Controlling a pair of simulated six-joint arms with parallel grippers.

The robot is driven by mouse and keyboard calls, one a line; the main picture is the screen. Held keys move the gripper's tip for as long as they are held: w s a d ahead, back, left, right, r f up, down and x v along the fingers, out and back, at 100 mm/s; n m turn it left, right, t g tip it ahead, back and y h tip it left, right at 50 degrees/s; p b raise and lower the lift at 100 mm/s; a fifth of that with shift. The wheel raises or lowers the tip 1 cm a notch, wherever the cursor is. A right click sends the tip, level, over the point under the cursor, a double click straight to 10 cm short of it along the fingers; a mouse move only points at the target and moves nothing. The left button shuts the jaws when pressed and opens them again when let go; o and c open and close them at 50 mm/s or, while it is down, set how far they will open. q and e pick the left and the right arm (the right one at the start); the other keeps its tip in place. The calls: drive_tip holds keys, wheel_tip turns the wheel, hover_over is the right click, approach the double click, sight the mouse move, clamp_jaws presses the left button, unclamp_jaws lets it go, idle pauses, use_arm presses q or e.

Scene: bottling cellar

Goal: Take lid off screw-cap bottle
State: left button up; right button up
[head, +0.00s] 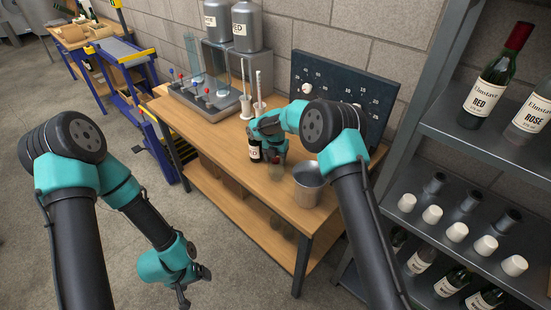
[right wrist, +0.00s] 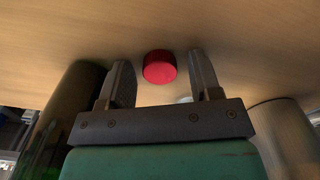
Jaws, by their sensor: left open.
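A dark bottle (head: 255,151) with a pale label stands on the wooden bench, partly hidden by my right gripper (head: 274,156). Beside it, a small clear glass item (head: 276,169) shows under the gripper. In the right wrist view, a red cap (right wrist: 159,67) lies between the spread fingertips, with a gap on each side. What is under the cap is hidden. The dark bottle (right wrist: 70,110) shows left of the fingers there. My left gripper (head: 195,284) is open and empty, low over the floor, away from the bench.
A metal bucket (head: 308,184) stands just right of the right gripper, close to my forearm. A filling machine (head: 208,96) and a dark board (head: 340,88) stand behind. A shelf rack (head: 462,135) with bottles is at the right. The bench's front left is clear.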

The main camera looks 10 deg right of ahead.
wheel_tip(320, 180, up, 12)
drive_tip(key=shift+r, duration=0.15)
idle(0.7)
idle(0.5)
